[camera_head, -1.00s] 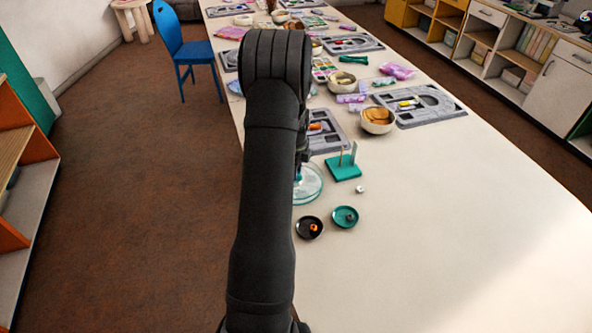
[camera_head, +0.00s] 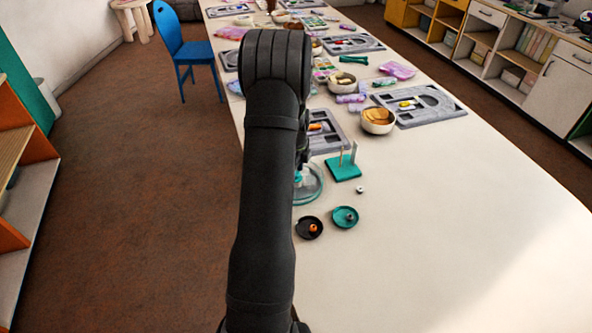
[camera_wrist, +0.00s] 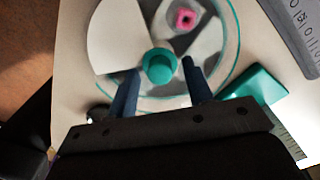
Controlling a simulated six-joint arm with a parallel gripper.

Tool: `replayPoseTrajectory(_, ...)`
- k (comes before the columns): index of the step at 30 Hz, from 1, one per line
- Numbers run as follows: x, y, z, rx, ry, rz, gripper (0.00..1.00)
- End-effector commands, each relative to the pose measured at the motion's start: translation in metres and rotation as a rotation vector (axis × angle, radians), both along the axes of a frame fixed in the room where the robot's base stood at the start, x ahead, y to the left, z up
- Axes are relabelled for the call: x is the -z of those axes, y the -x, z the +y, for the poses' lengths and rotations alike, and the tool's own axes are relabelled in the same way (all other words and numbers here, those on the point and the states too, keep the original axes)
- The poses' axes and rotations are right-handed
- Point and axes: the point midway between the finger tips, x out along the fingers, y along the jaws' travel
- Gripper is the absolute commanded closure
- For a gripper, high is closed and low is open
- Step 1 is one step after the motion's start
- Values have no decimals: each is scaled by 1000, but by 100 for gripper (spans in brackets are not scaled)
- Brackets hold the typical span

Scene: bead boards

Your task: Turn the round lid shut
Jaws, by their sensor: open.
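The round lid is a clear disc with a teal rim (camera_wrist: 236,45) and a teal knob (camera_wrist: 160,66) at its centre. One sector under it looks white and others grey. A pink bead (camera_wrist: 185,18) shows within the rim. In the head view the round dish with its lid (camera_head: 312,186) is partly hidden behind my arm. My gripper (camera_wrist: 160,70) is open over the lid, with one dark finger on each side of the knob. I cannot tell whether either finger touches the knob.
A teal peg stand (camera_head: 344,172) is right of the dish. A black saucer (camera_head: 301,231) and a teal saucer (camera_head: 340,222) hold beads nearby, and a small white bead (camera_head: 360,190) lies loose. Grey boards (camera_head: 440,115) and a bowl (camera_head: 377,128) stand farther back. The right front table is clear.

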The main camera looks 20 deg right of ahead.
Motion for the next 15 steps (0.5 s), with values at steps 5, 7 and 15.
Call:
replayPoseTrajectory(5, -13, -1, 0, 0, 1, -3, 53)
replayPoseTrajectory(7, -24, -1, 0, 0, 2, -4, 53)
replayPoseTrajectory(15, -90, 0, 0, 0, 2, -4, 53)
